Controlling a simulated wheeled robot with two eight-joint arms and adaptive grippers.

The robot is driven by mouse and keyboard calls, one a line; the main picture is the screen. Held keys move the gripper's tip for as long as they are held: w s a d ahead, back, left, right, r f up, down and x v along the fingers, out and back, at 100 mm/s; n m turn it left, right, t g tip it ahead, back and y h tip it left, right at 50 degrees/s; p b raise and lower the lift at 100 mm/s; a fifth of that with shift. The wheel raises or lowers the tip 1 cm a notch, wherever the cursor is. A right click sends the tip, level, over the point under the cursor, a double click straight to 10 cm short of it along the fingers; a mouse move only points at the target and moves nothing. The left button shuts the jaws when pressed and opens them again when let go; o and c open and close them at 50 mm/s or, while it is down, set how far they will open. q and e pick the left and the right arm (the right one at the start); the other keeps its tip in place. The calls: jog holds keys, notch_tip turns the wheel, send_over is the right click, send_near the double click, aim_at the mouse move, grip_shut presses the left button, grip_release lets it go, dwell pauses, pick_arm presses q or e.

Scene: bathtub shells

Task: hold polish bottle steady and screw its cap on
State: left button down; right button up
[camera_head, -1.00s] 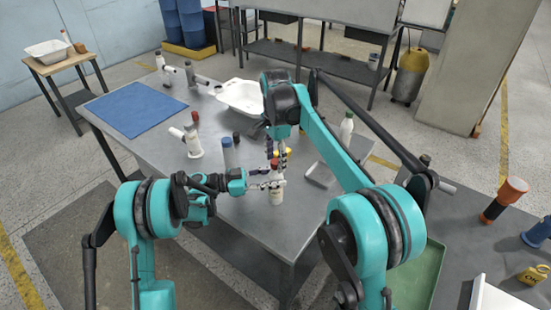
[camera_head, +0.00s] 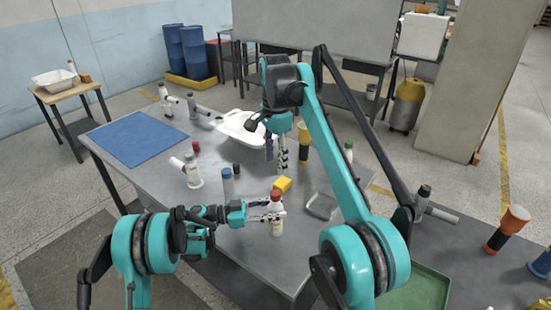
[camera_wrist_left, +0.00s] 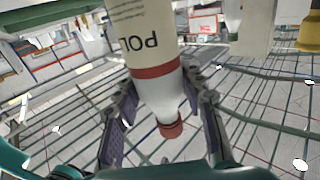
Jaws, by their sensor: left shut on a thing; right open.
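The white polish bottle (camera_head: 277,228) stands upright near the front edge of the grey table, with its red cap (camera_head: 276,196) on top. My left gripper (camera_head: 274,213) is shut around the upper part of the bottle. The left wrist view shows the bottle (camera_wrist_left: 140,35) upside down between the purple-padded fingers, with its red cap (camera_wrist_left: 171,130) on the narrow neck. I cannot tell how tight the cap is. My right gripper (camera_head: 279,168) is open and empty, pointing down above and behind the bottle, apart from the cap.
A yellow block (camera_head: 282,184) and a grey tray (camera_head: 321,206) lie close to the bottle. A blue mat (camera_head: 135,138) covers the far left, and a white basin (camera_head: 240,128) sits at the back.

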pick_arm(q)
jog(key=c, duration=0.8)
grip_release()
jog(key=shift+c, duration=0.2)
jog(key=s+a, duration=0.2)
jog(key=a, duration=1)
jog(key=shift+w+d, duration=0.1)
